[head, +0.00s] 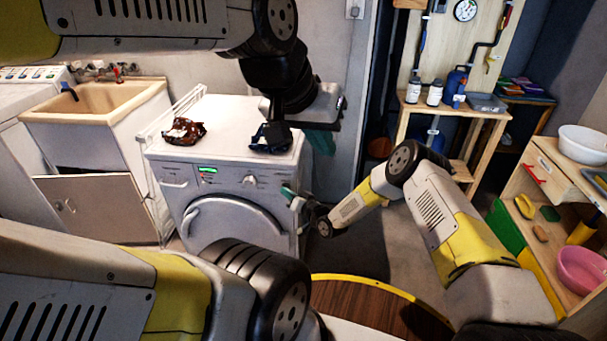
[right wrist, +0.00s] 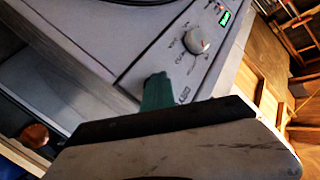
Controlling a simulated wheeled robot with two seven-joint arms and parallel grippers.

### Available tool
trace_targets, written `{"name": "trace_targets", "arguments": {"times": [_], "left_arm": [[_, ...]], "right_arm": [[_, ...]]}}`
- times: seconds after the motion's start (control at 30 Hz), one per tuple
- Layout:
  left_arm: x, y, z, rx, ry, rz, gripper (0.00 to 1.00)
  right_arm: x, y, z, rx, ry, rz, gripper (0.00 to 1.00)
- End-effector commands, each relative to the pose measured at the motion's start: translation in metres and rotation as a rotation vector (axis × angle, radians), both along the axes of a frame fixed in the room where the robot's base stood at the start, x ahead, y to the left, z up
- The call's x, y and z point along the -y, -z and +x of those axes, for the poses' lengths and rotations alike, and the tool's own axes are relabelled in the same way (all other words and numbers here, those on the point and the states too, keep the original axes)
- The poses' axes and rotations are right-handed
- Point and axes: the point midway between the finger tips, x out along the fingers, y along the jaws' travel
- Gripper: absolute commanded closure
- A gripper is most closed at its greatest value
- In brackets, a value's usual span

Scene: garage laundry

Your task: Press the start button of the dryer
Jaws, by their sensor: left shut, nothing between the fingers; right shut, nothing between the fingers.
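The white dryer (head: 225,215) has a round front door, a lit green display (head: 208,170) and a selector knob (head: 250,180) on its upper front panel. The right wrist view shows the knob (right wrist: 196,40) and display (right wrist: 224,18) close up. My right gripper (head: 288,193) is shut and empty, its green fingertips at the right end of the panel. In the right wrist view the fingertips (right wrist: 157,90) overlap the panel beside the knob; I cannot tell whether they touch it. I cannot make out the start button.
A brown bag (head: 185,131) and a dark blue item (head: 270,138) lie on the dryer. A drying rack (head: 170,120) and sink (head: 95,100) stand left of it. A round wooden table (head: 370,305) is in front. Wooden shelves (head: 550,185) stand at right.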

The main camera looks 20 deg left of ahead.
Motion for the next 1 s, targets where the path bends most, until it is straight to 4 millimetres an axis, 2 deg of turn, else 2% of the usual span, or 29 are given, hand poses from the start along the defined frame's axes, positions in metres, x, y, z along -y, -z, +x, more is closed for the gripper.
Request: {"name": "trace_targets", "arguments": {"times": [0.23,0.5,0.87,1.0], "left_arm": [[0.000,0.000,0.000,0.000,0.000,0.000,1.00],[0.000,0.000,0.000,0.000,0.000,0.000,1.00],[0.000,0.000,0.000,0.000,0.000,0.000,1.00],[0.000,0.000,0.000,0.000,0.000,0.000,1.00]], "right_arm": [[0.001,0.000,-0.002,0.000,0.001,0.001,1.00],[0.004,0.000,-0.014,-0.001,0.000,0.001,1.00],[0.004,0.000,-0.017,0.000,0.001,0.001,1.00],[0.007,0.000,-0.028,-0.001,0.000,0.000,1.00]]}}
